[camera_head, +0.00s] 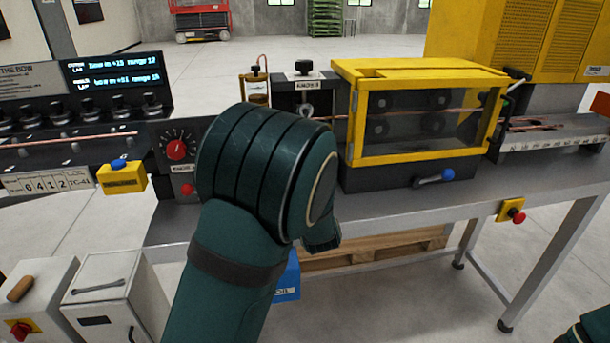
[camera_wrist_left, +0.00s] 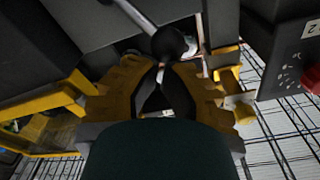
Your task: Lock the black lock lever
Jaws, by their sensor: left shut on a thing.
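The black lock lever shows in the left wrist view as a silver rod ending in a round black knob (camera_wrist_left: 169,43). My left gripper (camera_wrist_left: 164,72) has its fingers closed together at the knob and is shut on it. The exact contact is dark and partly hidden. In the head view my left forearm and wrist cover the left gripper and the lever. My right gripper is out of view; only a bit of my right arm shows at the bottom right corner.
A yellow-framed clear guard box (camera_head: 425,115) stands right of my left arm, with a blue-knobbed lever (camera_head: 447,174) below it. A red dial panel (camera_head: 178,148) and a yellow box with a blue button (camera_head: 122,178) stand to the left. Copper tube (camera_head: 100,138) runs along the bench.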

